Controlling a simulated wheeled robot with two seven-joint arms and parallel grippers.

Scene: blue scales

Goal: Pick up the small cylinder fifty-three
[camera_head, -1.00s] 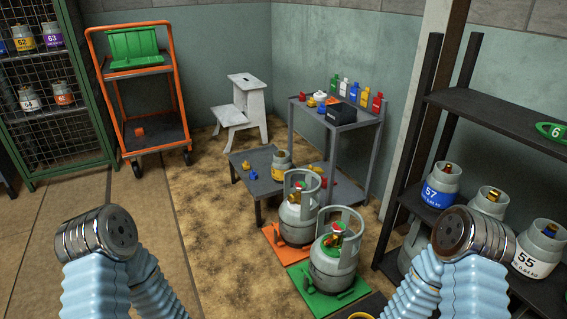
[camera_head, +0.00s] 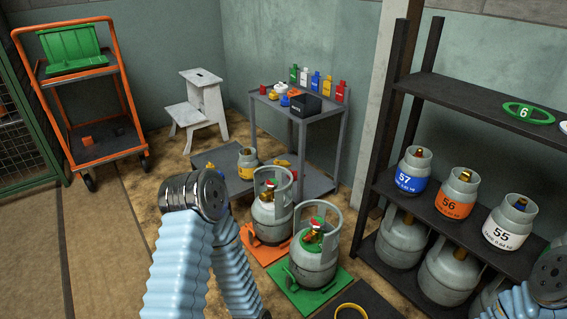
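No cylinder with a readable 53 shows. On the dark shelf to the right stand small grey cylinders with a blue band marked 57 (camera_head: 411,172), an orange band marked 56 (camera_head: 456,196) and a white band marked 55 (camera_head: 509,224). A small cylinder with a yellow band (camera_head: 247,164) stands on the low grey table; its number is too small to read. My bent blue arms show at the lower middle and the lower right corner, with metal joints on top. Both grippers are below or outside the picture.
Two larger grey cylinders stand on an orange scale (camera_head: 265,254) and a green scale (camera_head: 304,300). The dark rack (camera_head: 466,104) fills the right side. A grey table (camera_head: 345,129), white step stool (camera_head: 199,108) and orange trolley (camera_head: 127,92) stand behind. Floor at left is clear.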

